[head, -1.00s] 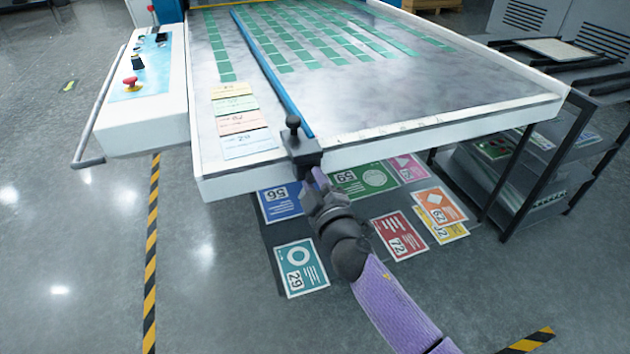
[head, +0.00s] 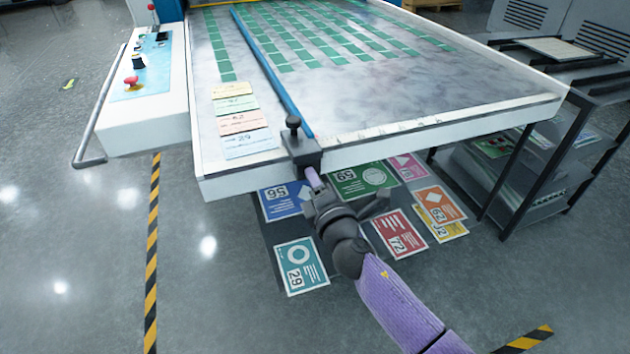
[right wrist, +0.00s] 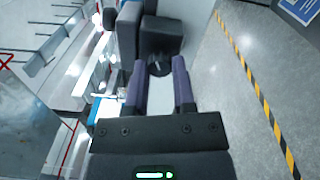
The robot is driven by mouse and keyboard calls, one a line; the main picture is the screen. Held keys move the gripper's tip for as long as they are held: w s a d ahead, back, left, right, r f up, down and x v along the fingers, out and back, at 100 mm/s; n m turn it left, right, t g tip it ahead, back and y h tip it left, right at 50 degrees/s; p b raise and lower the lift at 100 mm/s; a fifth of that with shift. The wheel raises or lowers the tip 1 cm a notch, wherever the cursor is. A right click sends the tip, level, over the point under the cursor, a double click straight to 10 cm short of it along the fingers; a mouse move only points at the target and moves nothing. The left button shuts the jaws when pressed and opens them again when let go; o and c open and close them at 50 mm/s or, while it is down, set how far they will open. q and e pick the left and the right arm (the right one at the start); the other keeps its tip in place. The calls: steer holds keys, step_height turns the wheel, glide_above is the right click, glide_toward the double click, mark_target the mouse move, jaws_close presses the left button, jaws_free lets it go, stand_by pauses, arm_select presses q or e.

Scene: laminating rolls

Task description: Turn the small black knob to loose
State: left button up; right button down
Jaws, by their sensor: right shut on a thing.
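The small black knob (right wrist: 159,68) sits between my right gripper's two purple fingers in the right wrist view, at the near face of a black clamp block (right wrist: 160,35). The clamp block also shows in the head view (head: 304,153), at the table's front edge at the near end of the blue rail (head: 262,62). A black ball-topped handle (head: 293,122) stands upright on it. My right gripper (head: 312,177) is shut on the small knob, just in front of the block; in the head view it hides that knob. My left gripper is not in view.
The laminator table (head: 430,95) bears rows of green cards and several paper labels (head: 243,122) left of the rail. A control panel (head: 140,75) with a red button is at left. Colored sheets (head: 301,266) lie below the front edge. A dark shelf rack (head: 545,165) stands at right.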

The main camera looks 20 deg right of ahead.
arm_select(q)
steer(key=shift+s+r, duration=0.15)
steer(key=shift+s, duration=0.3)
arm_select(e)
steer(key=shift+n, duration=0.6)
steer(key=c, duration=0.7)
jaws_free()
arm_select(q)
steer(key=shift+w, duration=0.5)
arm_select(e)
steer(key=shift+o, duration=1.3)
arm_select(q)
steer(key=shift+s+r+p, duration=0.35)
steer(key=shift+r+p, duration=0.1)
steer(key=shift+p, duration=0.05)
arm_select(e)
steer(key=s, duration=1)
steer(key=shift+d, duration=0.2)
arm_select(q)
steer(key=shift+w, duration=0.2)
arm_select(e)
steer(key=shift+f, duration=0.1)
